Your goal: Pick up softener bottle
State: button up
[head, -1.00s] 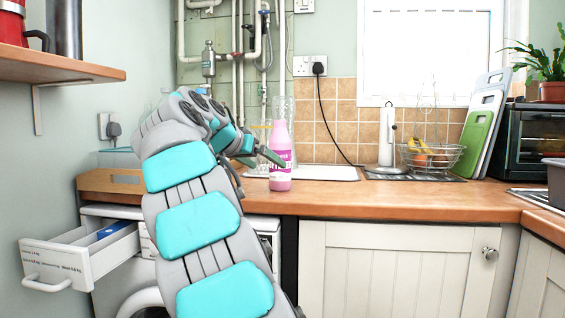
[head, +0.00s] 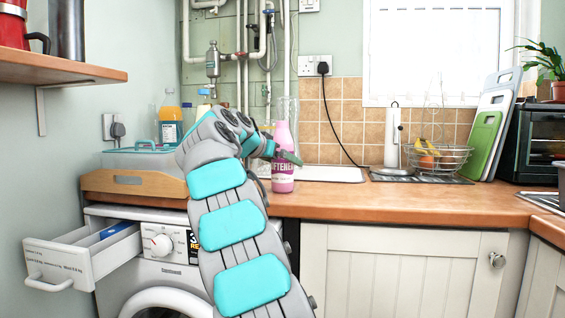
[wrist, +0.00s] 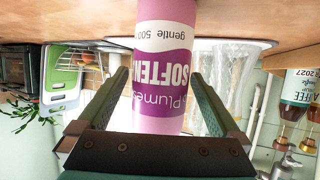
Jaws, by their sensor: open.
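The pink softener bottle (head: 283,172) stands upright on the wooden worktop, with a white and purple label. In the wrist view the bottle (wrist: 165,70) appears upside down, between the two dark green fingers of my gripper (wrist: 159,78). The fingers are open, with a narrow gap showing on each side of the bottle. My wrist hides part of the worktop to the left of the bottle.
A wooden tray (head: 108,182) with a blue-lidded box (head: 140,157) sits left on the worktop (head: 400,199). Clear glassware (wrist: 232,85) stands behind the bottle. A wire fruit basket (head: 437,158) is to the right. An open drawer (head: 75,258) juts out below left.

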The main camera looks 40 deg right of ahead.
jog(key=shift+d+f, duration=0.1)
jog(key=shift+d, duration=0.05)
jog(key=shift+c, duration=0.2)
grip_shut()
dwell(0.5)
